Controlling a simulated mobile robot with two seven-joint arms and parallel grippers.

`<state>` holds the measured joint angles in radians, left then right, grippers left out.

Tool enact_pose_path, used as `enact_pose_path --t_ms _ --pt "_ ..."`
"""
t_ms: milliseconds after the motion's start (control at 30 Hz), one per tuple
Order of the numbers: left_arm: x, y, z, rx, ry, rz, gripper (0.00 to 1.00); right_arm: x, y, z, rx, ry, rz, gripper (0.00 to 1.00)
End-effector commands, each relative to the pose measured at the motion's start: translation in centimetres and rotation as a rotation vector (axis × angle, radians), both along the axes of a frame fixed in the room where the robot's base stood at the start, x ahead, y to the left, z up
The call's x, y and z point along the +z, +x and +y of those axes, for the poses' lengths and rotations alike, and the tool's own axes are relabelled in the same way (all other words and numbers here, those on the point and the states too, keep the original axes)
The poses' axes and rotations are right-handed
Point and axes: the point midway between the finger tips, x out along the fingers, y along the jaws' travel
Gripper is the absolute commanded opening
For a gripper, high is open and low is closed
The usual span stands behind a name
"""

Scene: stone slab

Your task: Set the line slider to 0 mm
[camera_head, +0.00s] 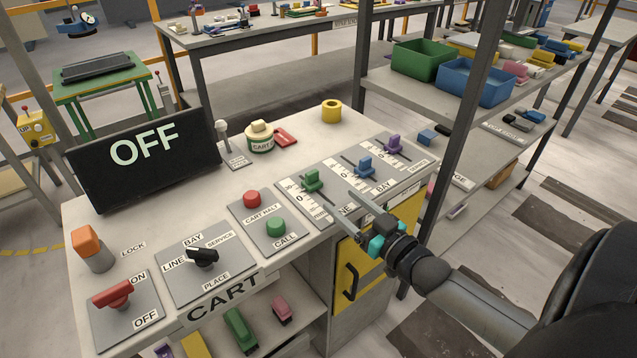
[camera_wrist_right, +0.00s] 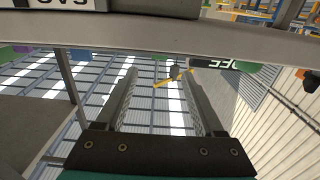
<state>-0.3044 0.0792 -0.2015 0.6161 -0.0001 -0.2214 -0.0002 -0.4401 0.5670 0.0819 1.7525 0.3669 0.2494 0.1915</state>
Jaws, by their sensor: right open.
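The line slider has a green knob (camera_head: 313,180) on a pale panel with a printed scale at its left, showing a 0 mark. The knob sits toward the far end of its slot; its exact reading is too small to tell. The label at the panel's near end is partly hidden by my right gripper (camera_head: 341,207). That gripper is open and empty, its fingertips close to the panel's near right corner, apart from the knob. The right wrist view shows its two fingers spread (camera_wrist_right: 157,82) with nothing held. My left gripper is not in view.
A blue slider (camera_head: 365,166) and a purple slider (camera_head: 393,145) stand to the right. Left are a red button (camera_head: 252,198), a green button (camera_head: 276,227) and a black selector knob (camera_head: 203,257). A dark sign (camera_head: 145,160) reads OFF. A grey post (camera_head: 462,120) rises at right.

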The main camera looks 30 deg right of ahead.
Motion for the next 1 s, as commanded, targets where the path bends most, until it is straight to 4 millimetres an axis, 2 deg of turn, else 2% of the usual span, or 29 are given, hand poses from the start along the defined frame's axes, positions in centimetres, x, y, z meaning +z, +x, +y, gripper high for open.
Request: enact_pose_path --t_ms 100,500,700,1000 --pt "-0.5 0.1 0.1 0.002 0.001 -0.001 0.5 0.0 1.9 0.1 0.0 -0.001 -0.002 0.7" --pt "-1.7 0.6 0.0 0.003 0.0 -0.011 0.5 -0.1 7.3 0.6 0.0 -0.001 -0.001 0.7" --pt "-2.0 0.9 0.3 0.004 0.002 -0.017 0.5 -0.1 8.9 0.7 0.0 0.0 0.001 0.7" --pt "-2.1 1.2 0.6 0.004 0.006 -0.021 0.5 0.0 9.4 0.8 0.0 0.0 0.002 0.7"
